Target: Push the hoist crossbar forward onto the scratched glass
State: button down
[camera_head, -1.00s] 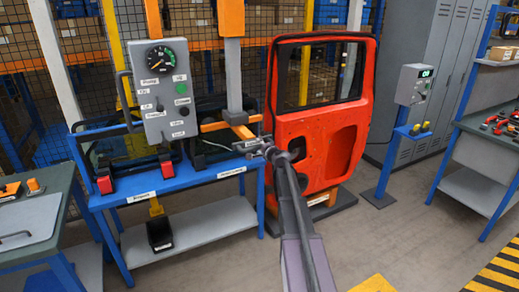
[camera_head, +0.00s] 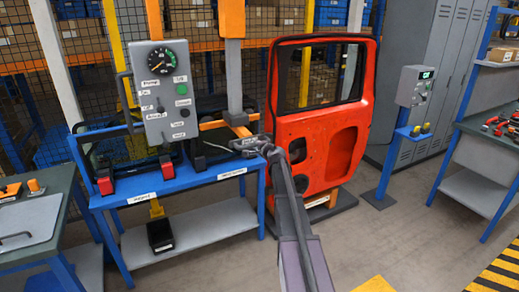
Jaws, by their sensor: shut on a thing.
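The hoist hangs from an orange column (camera_head: 231,18) with a grey post below it. Its orange crossbar (camera_head: 213,124) sits low over the right part of the blue glass rack (camera_head: 199,178). A dark-edged glass pane (camera_head: 120,150) stands in the left part of the rack, partly behind the control box. Dark-edged glass also shows behind the crossbar, but its scratches cannot be made out. My gripper (camera_head: 262,147) is at the right end of the crossbar, shut on a grey bar-like part there. The fingertips are small and partly hidden by my wrist.
A grey control box (camera_head: 167,92) with a gauge and buttons stands left of the hoist. A red car door (camera_head: 318,125) stands close to the right of my gripper. A bench (camera_head: 30,225) is at left, a shelved workbench (camera_head: 480,180) at right.

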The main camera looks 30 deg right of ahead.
aim_at(248, 137)
jog(key=x, duration=0.2)
jog(key=r+x, duration=0.1)
jog(key=x, duration=0.2)
jog(key=r+x, duration=0.1)
jog(key=x, duration=0.2)
jog(key=shift+w+d, duration=0.1)
jog(key=shift+w, duration=0.4)
jog(key=c, duration=0.5)
grip_release()
jog(key=shift+f, duration=0.15)
jog(key=shift+c, duration=0.2)
jog(key=shift+s, duration=0.2)
jog(key=s+f+p+v, duration=0.1)
jog(key=f+p+v, duration=0.2)
jog(key=v, duration=2.3)
jog(key=a+f+n+g+y, duration=0.1)
jog(key=a+f+n, duration=0.1)
jog(key=a, duration=0.4)
jog(key=s+a+f+n+g+y, duration=0.1)
jog(key=a+f+n+g+y, duration=0.1)
jog(key=a+n, duration=0.2)
jog(key=shift+a+f, duration=0.3)
jog(key=shift+a, duration=1.25)
